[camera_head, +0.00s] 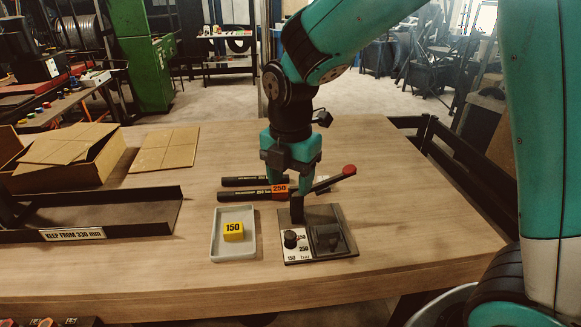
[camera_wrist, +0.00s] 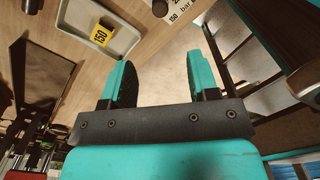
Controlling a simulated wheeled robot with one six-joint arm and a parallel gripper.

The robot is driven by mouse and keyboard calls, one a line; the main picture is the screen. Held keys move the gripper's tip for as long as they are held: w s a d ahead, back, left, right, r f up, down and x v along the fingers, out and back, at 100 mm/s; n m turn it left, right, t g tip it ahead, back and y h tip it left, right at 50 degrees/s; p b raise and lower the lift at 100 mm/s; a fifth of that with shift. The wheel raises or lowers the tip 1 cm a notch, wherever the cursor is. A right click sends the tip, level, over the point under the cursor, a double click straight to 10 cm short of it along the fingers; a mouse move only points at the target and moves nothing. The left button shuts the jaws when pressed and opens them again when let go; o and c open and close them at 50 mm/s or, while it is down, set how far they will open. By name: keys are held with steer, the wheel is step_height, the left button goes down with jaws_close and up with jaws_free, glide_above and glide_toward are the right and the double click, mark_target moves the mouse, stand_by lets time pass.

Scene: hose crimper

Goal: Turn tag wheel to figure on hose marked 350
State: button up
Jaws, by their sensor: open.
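A black round knob (camera_head: 290,239), apparently the tag wheel, stands on a white scale plate (camera_head: 297,252) marked 150, 250 and what looks like 350, with "bar". Its pointer setting is too small to tell. In the wrist view the knob (camera_wrist: 160,7) is at the top edge, beyond the fingers. Two black hoses lie behind the press; the nearer hose (camera_head: 240,195) bears an orange 250 tag (camera_head: 280,188). The farther hose (camera_head: 240,181) shows no readable mark. No hose marked 350 is readable. My gripper (camera_head: 290,178) is open and empty, above and behind the knob.
A black press base (camera_head: 325,212) carries a block (camera_head: 327,238), an upright post and a lever with a red ball (camera_head: 349,170). A grey tray (camera_head: 217,250) holds a yellow 150 tag (camera_head: 233,231). A black trough (camera_head: 150,213) labelled "KEEP FROM 330 mm" and a cardboard box (camera_head: 100,172) lie left.

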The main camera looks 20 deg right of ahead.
steer(key=shift+r, duration=1.55)
